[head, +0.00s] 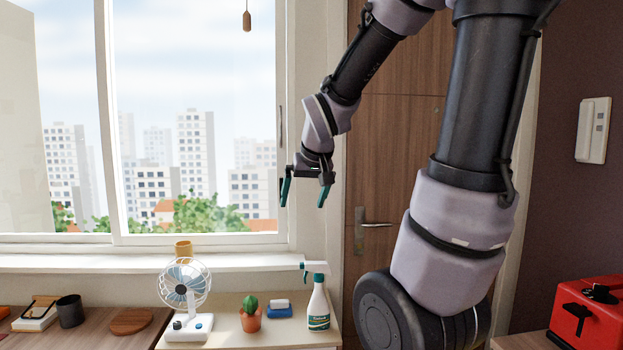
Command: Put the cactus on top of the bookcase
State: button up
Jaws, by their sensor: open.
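The cactus (249,305) is a small green plant in an orange-brown pot (250,321). It stands upright on a light wooden top (232,338) below the window, between a fan and a blue sponge-like item. My gripper (304,194) is open and empty, with its teal fingers pointing down. It hangs in the air well above the cactus and to its right, in front of the wall beside the window. Whether the light wooden top belongs to the bookcase I cannot tell, as its lower part is out of view.
A white fan (186,297) stands left of the cactus. A blue item (279,309) and a spray bottle (318,302) stand to its right. A dark cup (70,311) and round board (131,321) sit far left. A red toaster-like appliance (588,315) is at right.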

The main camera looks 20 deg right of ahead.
jog(key=s+a+r+m+y, duration=0.1)
jog(key=s+a+r, duration=0.1)
jog(key=s, duration=0.4)
jog(key=s+a+r+m+y, duration=0.1)
jog(key=s+r, duration=0.4)
jog(key=s, duration=0.2)
jog(key=shift+s+a, duration=0.2)
jog(key=shift+a, duration=0.15)
